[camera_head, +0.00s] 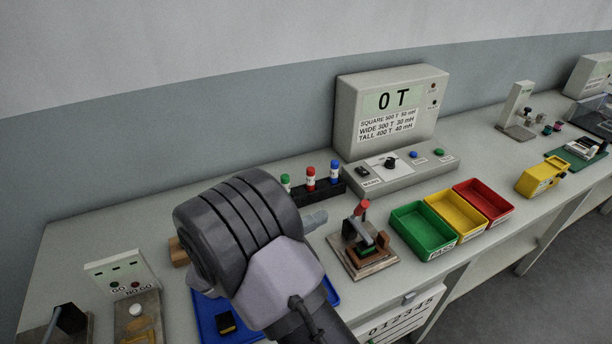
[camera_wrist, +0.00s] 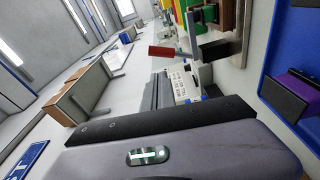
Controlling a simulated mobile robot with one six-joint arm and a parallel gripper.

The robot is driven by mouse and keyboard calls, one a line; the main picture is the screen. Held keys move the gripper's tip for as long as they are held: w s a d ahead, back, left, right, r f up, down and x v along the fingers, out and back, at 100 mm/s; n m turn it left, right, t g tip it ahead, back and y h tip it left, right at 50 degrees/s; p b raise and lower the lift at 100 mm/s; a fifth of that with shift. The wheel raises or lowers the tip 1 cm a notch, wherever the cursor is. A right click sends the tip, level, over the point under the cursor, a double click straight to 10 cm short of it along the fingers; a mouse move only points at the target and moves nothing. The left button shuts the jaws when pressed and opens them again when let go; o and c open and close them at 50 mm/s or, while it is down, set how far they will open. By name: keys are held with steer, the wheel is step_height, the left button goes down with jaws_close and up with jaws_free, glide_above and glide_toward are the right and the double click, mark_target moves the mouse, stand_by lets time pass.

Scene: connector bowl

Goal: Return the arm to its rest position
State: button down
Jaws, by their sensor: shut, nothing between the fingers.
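My arm (camera_head: 250,240) is bent up over the left middle of the bench in the head view and fills the lower centre. Its bulk hides my fingers there. In the wrist view my gripper (camera_wrist: 160,90) shows above a dark bar and a grey body with a green light. It is shut and empty, clear of the bench things around it. The blue tray (camera_wrist: 275,55) is at the right of the wrist view with a dark purple block (camera_wrist: 290,98) in it. In the head view the tray (camera_head: 207,320) is partly hidden behind my arm.
A clamp fixture (camera_head: 362,245) stands just right of my arm. Green (camera_head: 422,230), yellow (camera_head: 457,212) and red (camera_head: 485,202) bins lie further right. A tester (camera_head: 390,120) stands behind, with several capped bottles (camera_head: 310,178) beside it. A GO/NO GO gauge (camera_head: 122,280) is at left.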

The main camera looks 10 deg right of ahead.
steer(key=s+d+r+m+g+y, duration=0.2)
steer(key=s+d+r+g+y, duration=0.15)
steer(key=s+d, duration=0.3)
steer(key=s+d+r+m+g+y, duration=0.2)
steer(key=s+d+m+g+y, duration=0.1)
steer(key=s+d+g, duration=0.3)
steer(key=s+a+m+t+y, duration=0.2)
steer(key=s+a+y, duration=0.2)
steer(key=s+y, duration=0.45)
steer(key=s+a+r+m+t+y, duration=0.2)
steer(key=a+r+t+y, duration=0.1)
steer(key=a+r+t, duration=0.2)
steer(key=shift+s+a, duration=0.4)
